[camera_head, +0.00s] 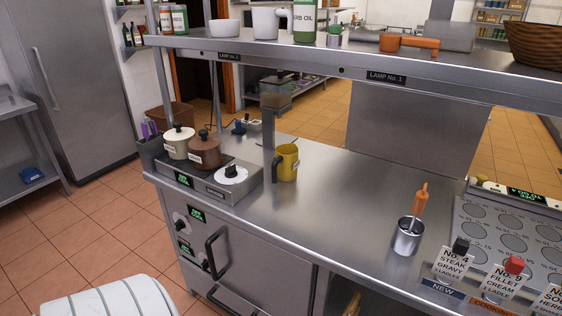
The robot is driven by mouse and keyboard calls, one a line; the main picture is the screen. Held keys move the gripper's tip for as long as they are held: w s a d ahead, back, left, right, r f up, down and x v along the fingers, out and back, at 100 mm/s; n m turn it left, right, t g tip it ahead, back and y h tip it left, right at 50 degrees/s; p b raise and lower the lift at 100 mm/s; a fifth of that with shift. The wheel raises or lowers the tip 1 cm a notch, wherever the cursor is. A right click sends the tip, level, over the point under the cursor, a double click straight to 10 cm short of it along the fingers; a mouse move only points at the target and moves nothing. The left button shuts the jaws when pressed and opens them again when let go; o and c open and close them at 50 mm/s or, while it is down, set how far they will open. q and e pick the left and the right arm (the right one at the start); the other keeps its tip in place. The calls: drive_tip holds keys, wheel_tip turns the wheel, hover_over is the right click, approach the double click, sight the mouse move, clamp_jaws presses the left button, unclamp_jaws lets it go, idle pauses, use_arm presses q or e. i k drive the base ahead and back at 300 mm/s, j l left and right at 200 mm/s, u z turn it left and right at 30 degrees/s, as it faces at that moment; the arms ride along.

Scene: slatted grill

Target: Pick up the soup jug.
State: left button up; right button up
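A yellow jug (287,163) stands upright on the steel counter (340,200), right of the small hob. Its dark handle points left, and a small mark on its side is too small to read. A white jug-like vessel (265,23) stands on the upper shelf. No readable label shows which one is the soup jug.
A cream pot (179,144) and a brown pot (205,152) sit left of the yellow jug. A steel cup (408,238) with an orange-handled tool stands to the right. The overhead shelf (340,68) spans the counter. The counter's middle is clear.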

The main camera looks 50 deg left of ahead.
sight(283, 167)
drive_tip(key=u, duration=1.5)
